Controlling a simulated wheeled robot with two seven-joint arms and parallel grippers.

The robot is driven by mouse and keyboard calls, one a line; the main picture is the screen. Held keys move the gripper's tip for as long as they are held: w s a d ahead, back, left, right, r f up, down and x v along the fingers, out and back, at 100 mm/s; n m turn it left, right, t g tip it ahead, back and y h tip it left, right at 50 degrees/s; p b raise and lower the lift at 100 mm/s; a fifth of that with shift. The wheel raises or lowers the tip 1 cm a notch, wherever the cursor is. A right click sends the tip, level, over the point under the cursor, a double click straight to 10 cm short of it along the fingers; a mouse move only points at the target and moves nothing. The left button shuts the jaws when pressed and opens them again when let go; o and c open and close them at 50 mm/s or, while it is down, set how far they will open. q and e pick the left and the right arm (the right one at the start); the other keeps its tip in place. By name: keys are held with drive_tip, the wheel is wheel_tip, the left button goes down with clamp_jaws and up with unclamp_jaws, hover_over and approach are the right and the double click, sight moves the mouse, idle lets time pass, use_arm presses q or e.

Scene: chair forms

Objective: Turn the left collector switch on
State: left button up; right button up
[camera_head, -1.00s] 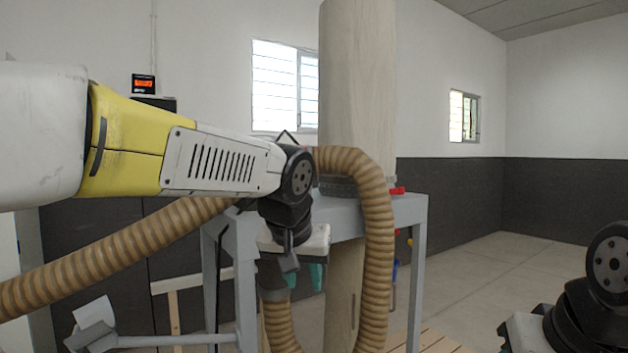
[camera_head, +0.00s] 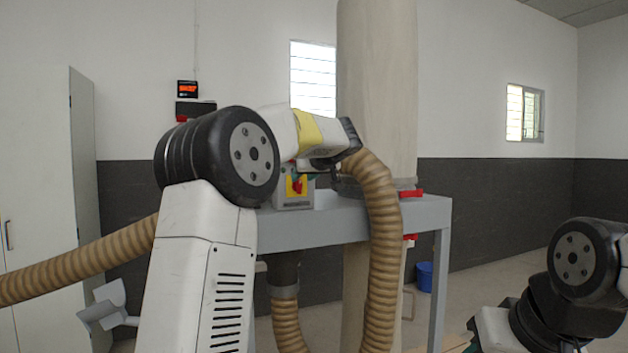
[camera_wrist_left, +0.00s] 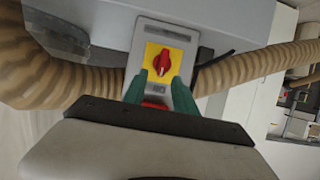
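The collector switch is a red rotary knob on a yellow plate, on a grey box (camera_head: 294,203) on top of the grey stand. In the left wrist view the red knob (camera_wrist_left: 161,62) is upper centre, tilted slightly off vertical. My left gripper (camera_wrist_left: 158,92) has its two teal fingers apart, one on each side of the box's lower part, pointing toward the knob. Whether they touch anything is unclear. A red part (camera_wrist_left: 154,104) shows between them. In the head view my left wrist partly covers the box. My right arm is at lower right; its fingers are mostly out of frame.
The grey stand (camera_head: 420,212) carries a large pale column (camera_head: 377,100) with red clamps. A ribbed brown hose (camera_head: 383,230) loops close beside my left wrist. A cabinet (camera_head: 35,200) stands at left, and a blue bucket (camera_head: 425,276) is on the floor behind.

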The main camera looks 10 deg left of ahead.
sight(299, 186)
use_arm(q)
drive_tip(key=x, duration=0.2)
drive_tip(key=shift+w+a+f, duration=0.1)
drive_tip(key=shift+w+a, duration=0.1)
drive_tip(key=shift+w, duration=0.1)
clamp_jaws()
